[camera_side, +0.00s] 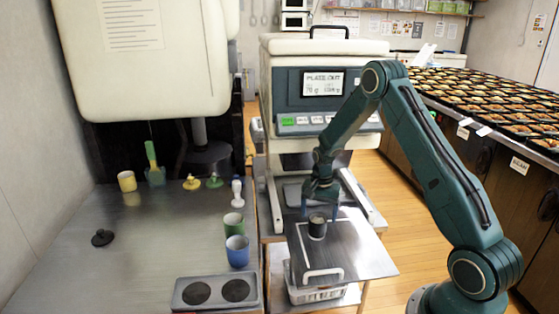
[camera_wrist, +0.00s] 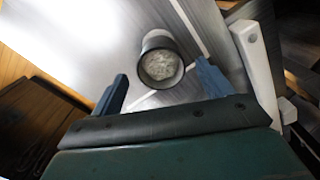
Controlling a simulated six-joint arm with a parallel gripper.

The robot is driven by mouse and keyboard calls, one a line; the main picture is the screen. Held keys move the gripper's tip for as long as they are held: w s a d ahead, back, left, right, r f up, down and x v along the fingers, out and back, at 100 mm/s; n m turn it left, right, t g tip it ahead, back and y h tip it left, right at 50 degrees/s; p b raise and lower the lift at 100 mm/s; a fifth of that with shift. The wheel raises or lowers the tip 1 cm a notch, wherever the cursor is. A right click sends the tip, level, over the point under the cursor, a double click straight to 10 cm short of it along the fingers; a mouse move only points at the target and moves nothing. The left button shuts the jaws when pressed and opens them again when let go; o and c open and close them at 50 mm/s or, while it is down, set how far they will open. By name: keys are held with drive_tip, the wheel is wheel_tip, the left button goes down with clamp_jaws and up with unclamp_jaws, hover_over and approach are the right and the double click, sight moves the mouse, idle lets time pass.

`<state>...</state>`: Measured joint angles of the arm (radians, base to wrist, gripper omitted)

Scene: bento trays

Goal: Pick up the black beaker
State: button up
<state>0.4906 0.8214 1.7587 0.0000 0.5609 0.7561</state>
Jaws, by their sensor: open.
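The black beaker (camera_side: 317,227) stands upright on the small metal shelf (camera_side: 365,262) in front of the weighing machine. In the wrist view the beaker (camera_wrist: 160,58) is seen from above at a slant, with a pale, grainy content or bottom showing inside its dark rim. My gripper (camera_side: 319,212) is above and around the beaker's top in the side view. In the wrist view its two blue fingers (camera_wrist: 162,84) are open, one on each side of the beaker, with gaps between them and it. I cannot tell the exact height of the fingertips over the shelf.
The weighing machine (camera_side: 325,95) stands behind my gripper, with white side rails (camera_side: 361,200) close by. On the left counter are a green cup (camera_side: 233,226), a blue cup (camera_side: 237,252), a yellow cup (camera_side: 127,181) and a two-hole holder (camera_side: 190,303). Many bento trays (camera_side: 490,100) fill the right table.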

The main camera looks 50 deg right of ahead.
drive_tip(key=shift+w+f, duration=0.1)
drive_tip(key=shift+f, duration=2.35)
drive_tip(key=c, duration=1.1)
drive_tip(key=shift+r, duration=0.1)
wheel_tip(320, 180, up, 10)
